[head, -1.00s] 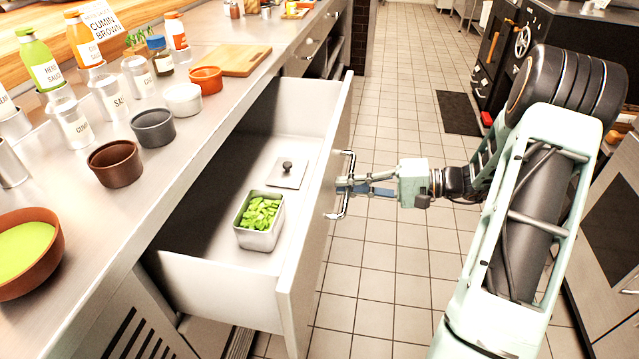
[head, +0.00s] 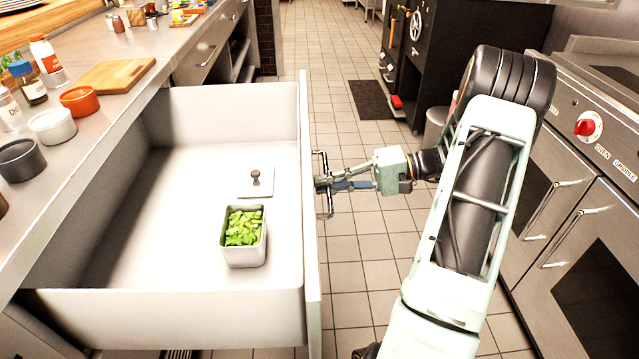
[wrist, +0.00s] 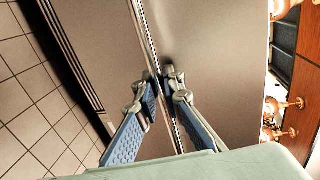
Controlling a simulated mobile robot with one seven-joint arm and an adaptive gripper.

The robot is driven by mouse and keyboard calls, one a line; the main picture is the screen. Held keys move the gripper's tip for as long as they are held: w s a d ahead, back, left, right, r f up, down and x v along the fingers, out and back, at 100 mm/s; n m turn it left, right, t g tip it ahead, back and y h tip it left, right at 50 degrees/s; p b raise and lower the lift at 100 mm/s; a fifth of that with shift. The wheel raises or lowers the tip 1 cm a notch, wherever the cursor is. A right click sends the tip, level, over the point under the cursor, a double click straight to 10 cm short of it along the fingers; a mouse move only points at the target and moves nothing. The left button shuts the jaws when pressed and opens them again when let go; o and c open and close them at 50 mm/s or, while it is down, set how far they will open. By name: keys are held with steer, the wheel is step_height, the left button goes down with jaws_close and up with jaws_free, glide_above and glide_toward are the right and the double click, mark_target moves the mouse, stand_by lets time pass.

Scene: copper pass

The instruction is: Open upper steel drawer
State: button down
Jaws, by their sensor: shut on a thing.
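The upper steel drawer (head: 170,317) stands pulled far out from under the counter in the head view. Its front panel (head: 308,200) faces right, with a bar handle (head: 327,206) on it. My gripper (head: 322,183) is shut on the handle. In the wrist view my gripper (wrist: 163,88) has one finger on each side of the handle bar (wrist: 152,45). Inside the drawer are a small steel container (head: 245,250) of chopped greens and a square lid (head: 256,182) with a dark knob, lying behind it.
The counter (head: 60,140) on the left holds a cutting board (head: 115,75), an orange bowl (head: 80,100), a white bowl (head: 52,125) and bottles. Ovens (head: 575,200) stand close on the right. A dark mat (head: 375,99) lies on the tiled aisle floor.

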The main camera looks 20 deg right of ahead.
steer(key=shift+d, duration=0.1)
steer(key=c, duration=2.3)
jaws_free()
steer(key=v, duration=1.2)
steer(key=shift+d, duration=0.1)
